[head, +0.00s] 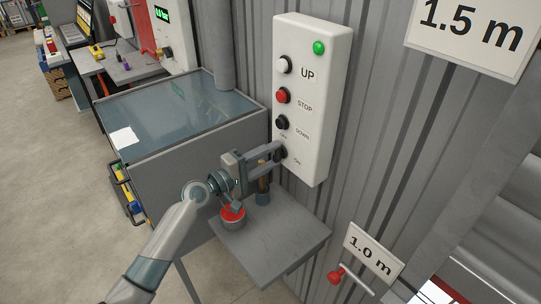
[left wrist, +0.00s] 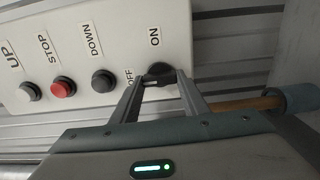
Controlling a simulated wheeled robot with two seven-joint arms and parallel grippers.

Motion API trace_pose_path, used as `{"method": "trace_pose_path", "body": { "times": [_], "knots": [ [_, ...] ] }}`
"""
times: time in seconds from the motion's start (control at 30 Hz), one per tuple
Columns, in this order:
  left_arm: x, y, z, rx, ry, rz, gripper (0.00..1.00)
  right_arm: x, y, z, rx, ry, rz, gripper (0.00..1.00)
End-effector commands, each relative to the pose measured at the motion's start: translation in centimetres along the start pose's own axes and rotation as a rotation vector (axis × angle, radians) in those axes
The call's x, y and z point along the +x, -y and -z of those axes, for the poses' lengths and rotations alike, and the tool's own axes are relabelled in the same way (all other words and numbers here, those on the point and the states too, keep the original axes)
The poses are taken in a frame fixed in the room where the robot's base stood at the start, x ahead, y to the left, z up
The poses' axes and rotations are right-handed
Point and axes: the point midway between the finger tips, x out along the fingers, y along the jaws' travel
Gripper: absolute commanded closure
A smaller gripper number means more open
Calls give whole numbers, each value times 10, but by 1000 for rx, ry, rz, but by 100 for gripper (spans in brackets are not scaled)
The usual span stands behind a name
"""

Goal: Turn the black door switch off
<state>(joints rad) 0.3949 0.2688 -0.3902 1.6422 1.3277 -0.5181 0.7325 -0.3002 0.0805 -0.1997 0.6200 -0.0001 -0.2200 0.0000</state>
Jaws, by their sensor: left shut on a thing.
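The black door switch (left wrist: 160,72) is a round knob at the lower end of a white control panel (head: 313,95), with OFF and ON labels beside it. My left gripper (head: 277,151) reaches it from the left in the head view. In the left wrist view my left gripper's fingertips (left wrist: 160,80) are closed on the knob, one on each side. The fingers partly cover the knob, and I cannot tell which label it points to. My right gripper is not in view.
The panel also has a white UP button (head: 284,64), a red STOP button (head: 283,95), a black DOWN button (head: 281,122) and a green lamp (head: 319,47). Below my gripper a small grey shelf (head: 275,245) holds a red-topped round container (head: 232,217) and a wooden-handled tool (head: 263,188).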

Motion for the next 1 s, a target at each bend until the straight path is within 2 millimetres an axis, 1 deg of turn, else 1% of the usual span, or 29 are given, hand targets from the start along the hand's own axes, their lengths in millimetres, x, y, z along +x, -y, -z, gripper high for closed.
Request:
{"method": "trace_pose_path", "body": {
  "times": [0.23, 0.27, 0.3, 0.33, 0.63, 0.77, 0.87, 1.0],
  "knots": [
    [0, 0, 1, -2, -2, -1, 82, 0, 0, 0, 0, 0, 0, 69],
    [0, 0, 1, -2, -2, -1, 57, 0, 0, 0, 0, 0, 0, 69],
    [0, 0, 1, -2, -2, -1, 48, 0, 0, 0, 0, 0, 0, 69],
    [0, 0, 1, -2, -2, -1, 41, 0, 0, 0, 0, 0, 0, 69],
    [0, 0, 0, 0, 0, 0, 41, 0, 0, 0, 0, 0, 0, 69],
    [-4, 0, 0, 1, -1, 0, 41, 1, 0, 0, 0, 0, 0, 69],
    [-10, 1, 1, 2, -1, 0, 41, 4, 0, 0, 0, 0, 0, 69],
    [-26, 3, 0, 1, -1, 1, 41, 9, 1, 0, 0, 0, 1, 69]
  ]
}}
